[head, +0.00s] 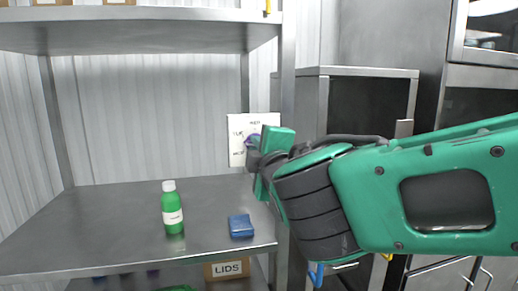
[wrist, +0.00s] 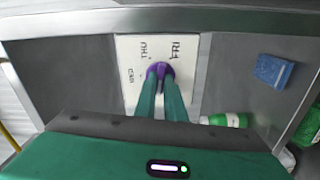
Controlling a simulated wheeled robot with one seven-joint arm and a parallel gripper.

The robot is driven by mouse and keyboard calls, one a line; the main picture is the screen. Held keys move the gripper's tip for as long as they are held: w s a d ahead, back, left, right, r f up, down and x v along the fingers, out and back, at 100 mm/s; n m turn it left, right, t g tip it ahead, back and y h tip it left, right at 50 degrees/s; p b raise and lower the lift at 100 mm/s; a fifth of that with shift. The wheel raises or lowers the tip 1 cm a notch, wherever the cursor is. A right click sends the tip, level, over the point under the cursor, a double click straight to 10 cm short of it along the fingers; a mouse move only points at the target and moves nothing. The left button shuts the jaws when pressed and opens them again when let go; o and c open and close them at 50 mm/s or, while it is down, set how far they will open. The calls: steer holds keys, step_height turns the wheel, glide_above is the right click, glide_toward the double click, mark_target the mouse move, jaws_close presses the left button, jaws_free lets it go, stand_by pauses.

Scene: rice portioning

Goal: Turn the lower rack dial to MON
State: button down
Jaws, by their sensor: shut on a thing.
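A white dial plate (head: 237,128) with printed day names hangs at the rack's right front post in the head view. In the wrist view the plate (wrist: 128,52) shows THU, FRI and WED around a purple dial (wrist: 160,67). I cannot make out MON there, and my fingers cover the lower part of the plate. My gripper (wrist: 162,76) is shut on the purple dial, with its two green fingers on the knob. In the head view my gripper (head: 257,152) hides most of the dial, and I cannot tell which day it points to.
A green bottle with a white cap (head: 172,212) and a blue sponge (head: 241,226) stand on the steel shelf (head: 110,215). A box marked LIDS (head: 227,269) sits below. The rack post (head: 287,90) is close to my gripper. The shelf's left side is clear.

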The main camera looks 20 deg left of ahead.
steer(key=shift+f+n, duration=0.2)
steer(key=shift+n, duration=1.7)
steer(key=shift+f+n, duration=0.15)
steer(key=shift+n, duration=1.75)
steer(key=shift+f+n, duration=0.1)
steer(key=shift+n, duration=0.2)
steer(key=c, duration=1.8)
jaws_free()
steer(key=shift+c, duration=0.2)
steer(key=shift+r, duration=0.2)
steer(key=v, duration=1)
steer(key=shift+s+d, duration=0.2)
steer(key=shift+d, duration=0.15)
